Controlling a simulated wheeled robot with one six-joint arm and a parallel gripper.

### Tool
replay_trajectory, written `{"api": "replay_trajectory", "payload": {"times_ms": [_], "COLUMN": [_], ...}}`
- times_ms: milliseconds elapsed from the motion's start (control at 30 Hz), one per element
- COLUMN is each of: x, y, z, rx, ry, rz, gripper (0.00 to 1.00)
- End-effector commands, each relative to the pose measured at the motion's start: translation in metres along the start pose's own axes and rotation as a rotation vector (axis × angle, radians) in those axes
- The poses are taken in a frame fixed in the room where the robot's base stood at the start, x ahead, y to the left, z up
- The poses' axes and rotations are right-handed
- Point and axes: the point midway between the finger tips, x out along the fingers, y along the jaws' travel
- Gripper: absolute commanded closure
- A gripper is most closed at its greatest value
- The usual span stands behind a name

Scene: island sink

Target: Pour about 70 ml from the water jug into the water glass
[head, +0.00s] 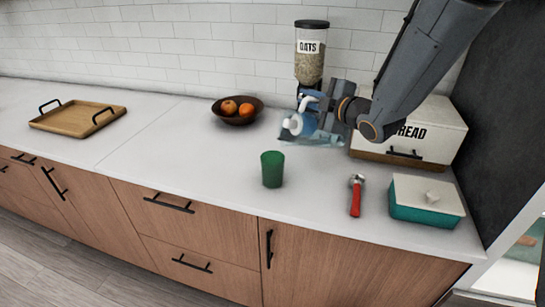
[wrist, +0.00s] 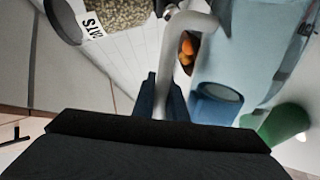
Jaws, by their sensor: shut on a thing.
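The water jug (head: 326,137) is pale blue and see-through with a white handle, and looks tilted above the counter. My gripper (head: 322,108) is shut on the jug's handle; in the wrist view the white handle (wrist: 186,45) runs between the fingers (wrist: 164,100) and the blue jug body (wrist: 245,65) fills the upper right. The water glass (head: 272,170) is a green tumbler standing upright on the counter, left of and nearer than the jug. It also shows in the wrist view (wrist: 287,122), at lower right. I see no stream of water; the water level is unclear.
An oats dispenser (head: 311,62) and a fruit bowl (head: 237,118) stand behind. A bread box (head: 437,130) is close on the right. A red-handled tool (head: 356,198) and a teal box (head: 408,211) lie front right. A wooden tray (head: 75,118) is far left. The counter (head: 185,150) left of the glass is clear.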

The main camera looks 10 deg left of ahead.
Motion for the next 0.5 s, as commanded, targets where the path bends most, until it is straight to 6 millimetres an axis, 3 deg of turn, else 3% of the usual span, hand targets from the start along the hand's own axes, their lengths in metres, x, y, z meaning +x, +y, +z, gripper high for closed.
{"api": "replay_trajectory", "payload": {"times_ms": [500], "x": [0.0], "y": [0.004], "z": [-0.012], "rx": [-0.064], "ry": [-0.01], "rz": [0.003], "gripper": [1.0]}}
